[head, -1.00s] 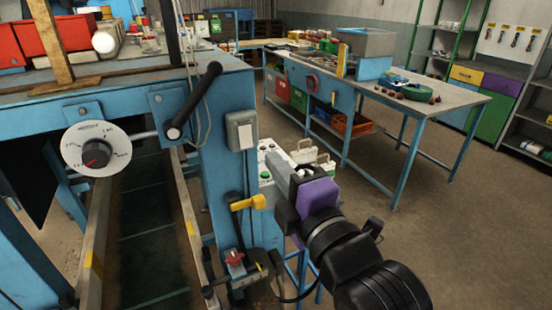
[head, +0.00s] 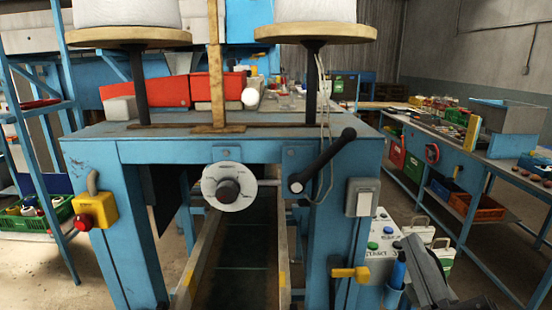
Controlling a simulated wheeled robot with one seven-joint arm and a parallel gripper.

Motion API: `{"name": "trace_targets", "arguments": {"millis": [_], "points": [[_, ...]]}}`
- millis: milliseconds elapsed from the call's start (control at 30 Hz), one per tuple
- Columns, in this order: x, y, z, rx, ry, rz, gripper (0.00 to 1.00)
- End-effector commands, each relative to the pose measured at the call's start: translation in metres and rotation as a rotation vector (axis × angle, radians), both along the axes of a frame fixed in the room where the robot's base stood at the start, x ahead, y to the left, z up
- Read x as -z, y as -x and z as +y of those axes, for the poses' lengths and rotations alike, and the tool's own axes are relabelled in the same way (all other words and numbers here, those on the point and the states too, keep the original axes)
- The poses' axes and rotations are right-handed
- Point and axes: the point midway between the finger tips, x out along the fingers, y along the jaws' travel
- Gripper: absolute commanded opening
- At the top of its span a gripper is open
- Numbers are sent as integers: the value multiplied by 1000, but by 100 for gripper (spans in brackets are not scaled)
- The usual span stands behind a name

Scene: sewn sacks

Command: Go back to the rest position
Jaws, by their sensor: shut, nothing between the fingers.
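My gripper (head: 414,250) shows at the lower right of the head view as a dark grey shape, partly cut off by the bottom edge. Its fingers are shut and hold nothing that I can see.
The blue machine has a dial (head: 229,187), a black-handled lever (head: 325,160), a yellow-handled lever (head: 350,273) and a red stop button (head: 84,222). A workbench (head: 470,160) stands at the right. A blue shelf (head: 40,115) with a green crate (head: 30,222) stands at the left.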

Motion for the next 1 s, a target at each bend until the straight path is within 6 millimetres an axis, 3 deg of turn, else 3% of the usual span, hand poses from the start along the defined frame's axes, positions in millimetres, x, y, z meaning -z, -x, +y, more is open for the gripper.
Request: {"name": "trace_targets", "arguments": {"millis": [267, 500, 800, 1000], "points": [[80, 55, -3, -97, -399, 28, 0], [148, 119, -3, -140, -674, 100, 0], [222, 213, -4, -123, -875, 260, 0], [264, 274, -6, -68, -885, 423, 0]]}}
